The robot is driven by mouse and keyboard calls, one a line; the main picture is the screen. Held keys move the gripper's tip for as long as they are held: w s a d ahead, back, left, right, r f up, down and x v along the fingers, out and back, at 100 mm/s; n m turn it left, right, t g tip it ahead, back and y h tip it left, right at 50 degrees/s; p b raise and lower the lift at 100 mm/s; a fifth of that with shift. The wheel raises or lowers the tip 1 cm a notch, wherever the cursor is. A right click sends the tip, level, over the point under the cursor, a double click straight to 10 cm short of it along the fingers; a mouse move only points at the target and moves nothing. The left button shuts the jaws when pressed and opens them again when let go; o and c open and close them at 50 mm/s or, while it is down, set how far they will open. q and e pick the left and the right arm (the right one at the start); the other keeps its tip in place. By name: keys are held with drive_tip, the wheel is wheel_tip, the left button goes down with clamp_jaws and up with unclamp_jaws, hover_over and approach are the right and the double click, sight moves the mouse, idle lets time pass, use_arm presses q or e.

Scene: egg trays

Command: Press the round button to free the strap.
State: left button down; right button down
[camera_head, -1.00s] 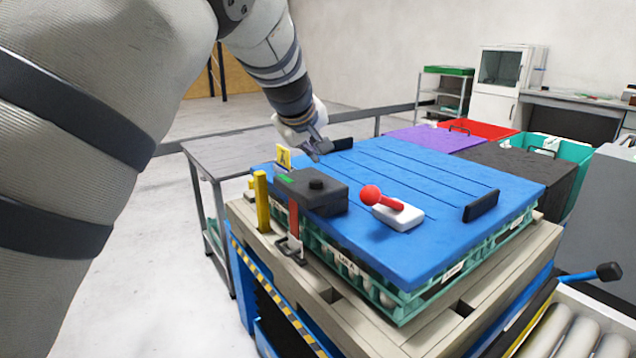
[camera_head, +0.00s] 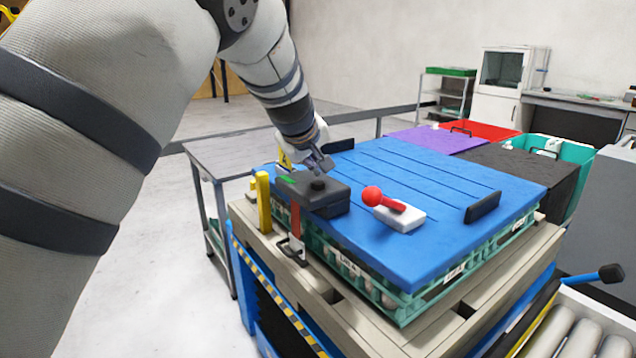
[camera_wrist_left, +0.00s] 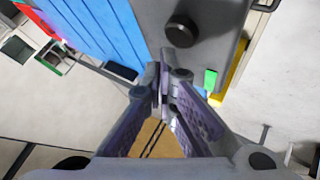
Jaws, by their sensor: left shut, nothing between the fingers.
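The round black button (camera_head: 318,184) stands on top of a dark box (camera_head: 325,199) at the left part of the blue lid. The left wrist view also shows the button (camera_wrist_left: 181,31) just ahead of the fingertips. My left gripper (camera_head: 322,166) is shut and empty, above and a little behind the button. In the left wrist view its fingertips (camera_wrist_left: 163,72) appear close to the button; I cannot tell whether they touch the box. A red strap (camera_head: 295,218) runs down from the box to a dark metal buckle (camera_head: 291,246) at the stack's side. My right gripper is not in view.
The blue lid (camera_head: 440,180) covers teal egg trays (camera_head: 400,294) on a beige pallet. A red-knobbed lever (camera_head: 388,203) on a white base and a black handle (camera_head: 482,207) stand on it. A yellow post (camera_head: 263,200) rises beside the box.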

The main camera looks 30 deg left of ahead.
use_arm(q)
drive_tip(key=shift+f, duration=0.2)
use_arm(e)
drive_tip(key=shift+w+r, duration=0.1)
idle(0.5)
use_arm(q)
drive_tip(key=shift+f, duration=0.25)
drive_tip(key=shift+f, duration=0.65)
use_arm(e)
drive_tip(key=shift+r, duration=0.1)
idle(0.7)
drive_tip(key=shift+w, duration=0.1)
use_arm(q)
drive_tip(key=shift+r+p, duration=0.3)
drive_tip(key=shift+r, duration=0.75)
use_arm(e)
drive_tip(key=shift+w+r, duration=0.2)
